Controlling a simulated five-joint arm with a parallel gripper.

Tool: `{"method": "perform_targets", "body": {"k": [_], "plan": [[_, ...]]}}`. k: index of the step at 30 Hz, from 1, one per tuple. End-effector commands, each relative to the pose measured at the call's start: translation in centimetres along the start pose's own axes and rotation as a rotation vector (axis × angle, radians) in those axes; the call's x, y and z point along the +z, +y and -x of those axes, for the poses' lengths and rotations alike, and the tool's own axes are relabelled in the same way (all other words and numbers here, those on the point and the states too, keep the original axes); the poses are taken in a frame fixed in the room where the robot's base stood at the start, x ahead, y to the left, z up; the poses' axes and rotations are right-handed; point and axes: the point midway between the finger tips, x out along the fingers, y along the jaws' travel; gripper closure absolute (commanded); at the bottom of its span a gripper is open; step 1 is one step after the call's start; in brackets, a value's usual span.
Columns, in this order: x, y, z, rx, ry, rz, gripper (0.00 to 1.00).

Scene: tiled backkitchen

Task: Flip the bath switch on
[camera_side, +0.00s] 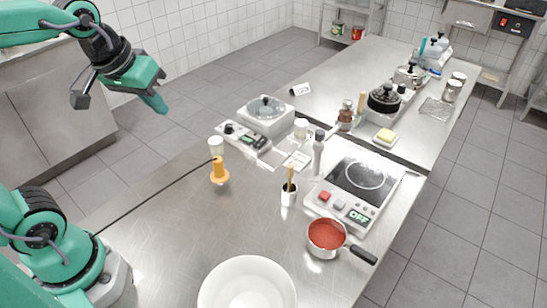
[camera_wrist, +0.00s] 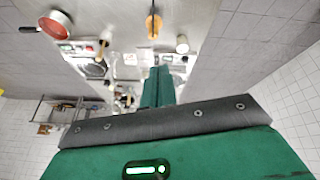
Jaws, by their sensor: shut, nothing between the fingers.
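The bath looks to be the white box with a lidded round top (camera_side: 267,115) at the left of the far part of the bench in the side view. Its low front panel (camera_side: 245,136) carries a dark knob or switch (camera_side: 229,128) and a small display, too small to read. My gripper (camera_side: 158,104) hangs in the air to the left of the bath, clear of it, fingers pointing down and right. Its green fingers (camera_wrist: 158,86) are together and empty in the wrist view. The switch cannot be made out in the wrist view.
A hotplate (camera_side: 365,172) shows OFF beside red and grey buttons. The bench's left middle is mostly clear.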

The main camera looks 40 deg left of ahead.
Motion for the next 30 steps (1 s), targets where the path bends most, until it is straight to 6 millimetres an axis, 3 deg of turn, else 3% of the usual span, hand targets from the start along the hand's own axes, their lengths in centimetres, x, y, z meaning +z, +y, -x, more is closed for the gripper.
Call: {"method": "perform_targets", "body": {"k": [14,30], "plan": [[-6.8,2.1,-2.5,-0.035,-0.075,0.353,1.0],[-13.4,4.3,-8.1,-0.104,-0.141,0.751,1.0]]}}
